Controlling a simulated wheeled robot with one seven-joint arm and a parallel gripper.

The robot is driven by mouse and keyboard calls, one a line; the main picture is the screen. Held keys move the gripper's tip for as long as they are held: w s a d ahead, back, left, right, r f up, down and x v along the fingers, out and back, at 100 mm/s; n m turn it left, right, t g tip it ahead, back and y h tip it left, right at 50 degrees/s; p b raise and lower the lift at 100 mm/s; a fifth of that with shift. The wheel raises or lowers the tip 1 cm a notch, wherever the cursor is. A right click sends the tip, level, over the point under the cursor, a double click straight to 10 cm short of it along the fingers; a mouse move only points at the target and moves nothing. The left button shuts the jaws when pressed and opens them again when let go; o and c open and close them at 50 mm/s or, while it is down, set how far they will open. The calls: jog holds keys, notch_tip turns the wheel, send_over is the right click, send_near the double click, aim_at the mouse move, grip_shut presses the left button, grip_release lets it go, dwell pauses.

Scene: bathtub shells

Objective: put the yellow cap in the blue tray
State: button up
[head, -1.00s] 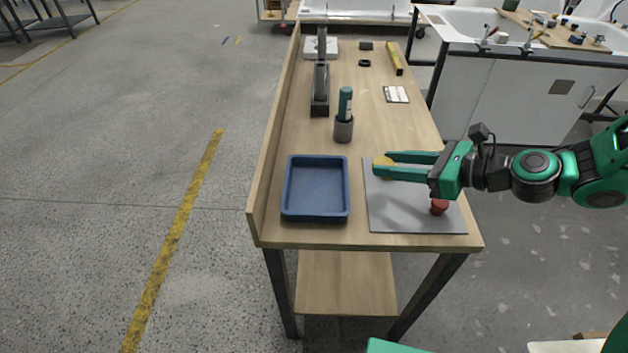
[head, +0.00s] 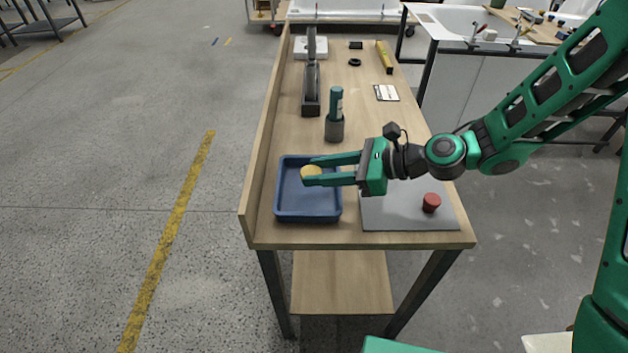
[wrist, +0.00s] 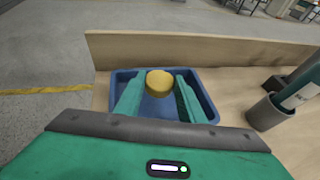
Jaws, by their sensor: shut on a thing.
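My gripper (head: 309,172) is shut on the yellow cap (head: 311,173). It holds the cap between its fingertips over the blue tray (head: 308,209), nearer the tray's far half. In the wrist view the yellow cap (wrist: 159,83) sits between the two green fingers, with the blue tray (wrist: 207,103) behind and below it. The cap appears to be above the tray floor; the exact height is hard to tell. The tray holds nothing else that I can see.
A red cap-like piece (head: 431,203) stands on a grey mat (head: 405,215) to the right. A teal bottle in a grey holder (head: 334,128) stands behind the tray. A wooden ledge (head: 257,150) runs along the table's left edge.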

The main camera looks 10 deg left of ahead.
aim_at(316, 194)
jog(key=shift+w+a+f, duration=0.5)
jog(key=shift+a+f, duration=0.1)
jog(key=shift+a, duration=0.1)
jog(key=shift+f, duration=1.9)
jog(key=o, duration=1)
jog(key=shift+f, duration=0.1)
jog(key=v, duration=1.2)
